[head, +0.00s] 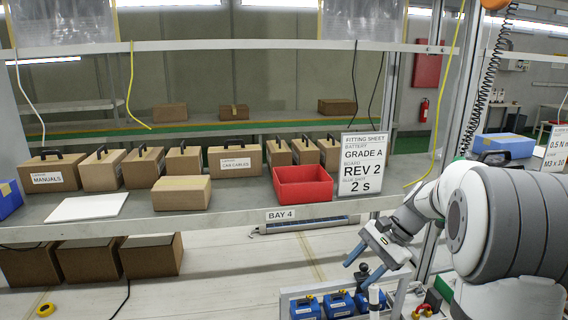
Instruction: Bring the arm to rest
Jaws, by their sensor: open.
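My gripper (355,261) is at the lower right of the head view, with its two blue-grey fingers apart and nothing between them. It points down and to the left, in front of the shelf edge and above a tray of blue items. My arm (440,205) is bent and comes in from the right side of the view.
A red bin (302,184) and a fitting sheet sign (362,165) stand on the shelf beyond my gripper. Several cardboard boxes (182,193) line the shelf. Blue items (340,303) sit in a tray below. A yellow cable (440,110) hangs near my arm.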

